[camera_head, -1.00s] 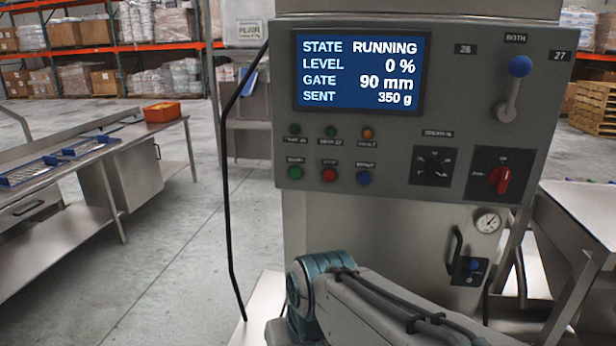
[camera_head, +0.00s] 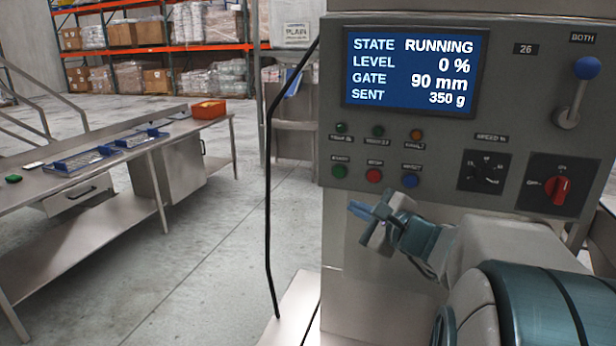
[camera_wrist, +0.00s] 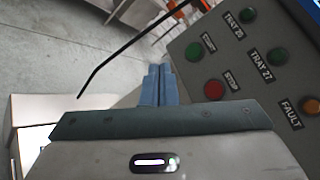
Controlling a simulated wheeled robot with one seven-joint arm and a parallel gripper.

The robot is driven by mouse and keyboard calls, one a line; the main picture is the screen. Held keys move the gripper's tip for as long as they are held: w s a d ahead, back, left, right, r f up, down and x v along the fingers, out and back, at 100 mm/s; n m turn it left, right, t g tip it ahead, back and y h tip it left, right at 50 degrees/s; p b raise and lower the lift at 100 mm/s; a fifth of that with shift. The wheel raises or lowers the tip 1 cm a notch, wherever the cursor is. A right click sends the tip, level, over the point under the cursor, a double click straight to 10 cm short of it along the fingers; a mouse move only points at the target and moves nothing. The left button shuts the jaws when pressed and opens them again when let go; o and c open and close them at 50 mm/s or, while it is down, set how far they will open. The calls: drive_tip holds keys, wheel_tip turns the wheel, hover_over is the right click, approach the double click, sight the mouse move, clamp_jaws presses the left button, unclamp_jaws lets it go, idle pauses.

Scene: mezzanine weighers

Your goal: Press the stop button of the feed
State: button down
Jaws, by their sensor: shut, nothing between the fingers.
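In the wrist view the stop button (camera_wrist: 214,89) is just right of the blue fingertips. My gripper (camera_head: 356,208) is shut and empty, in front of the panel, below and a little left of the stop button in the head view. The wrist view shows the shut fingers (camera_wrist: 159,84) together and apart from the button. The screen (camera_head: 415,72) reads STATE RUNNING, LEVEL 0 %, GATE 90 mm, SENT 350 g.
A blue-knobbed lever (camera_head: 588,68), a red rotary switch (camera_head: 559,190) and a speed dial (camera_head: 487,172) are on the same panel. A black cable (camera_head: 267,190) hangs at its left. A steel table (camera_head: 150,152) with blue trays stands left. Floor between is clear.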

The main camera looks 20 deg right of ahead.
sight(374, 177)
drive_tip(key=shift+w+d+r+m+t+h, duration=0.1)
drive_tip(key=shift+d+r+m+t+h, duration=0.25)
drive_tip(key=shift+d, duration=0.3)
drive_tip(key=shift+w+d+r+m+t+h, duration=0.1)
drive_tip(key=shift+d+m+h, duration=0.05)
drive_tip(key=shift+d+m, duration=0.4)
drive_tip(key=shift+w+d+p, duration=0.2)
drive_tip(key=shift+w+d, duration=0.6)
drive_tip(key=shift+w, duration=0.4)
drive_tip(key=shift+w+d+p, duration=0.25)
drive_tip(key=shift+w+d, duration=0.6)
drive_tip(key=shift+w, duration=0.4)
drive_tip(key=shift+w+d+p, duration=0.2)
drive_tip(key=shift+w+d, duration=0.6)
drive_tip(key=shift+w, duration=0.4)
drive_tip(key=shift+w+d+b, duration=0.25)
drive_tip(key=shift+w+b, duration=0.05)
drive_tip(key=shift+w, duration=0.05)
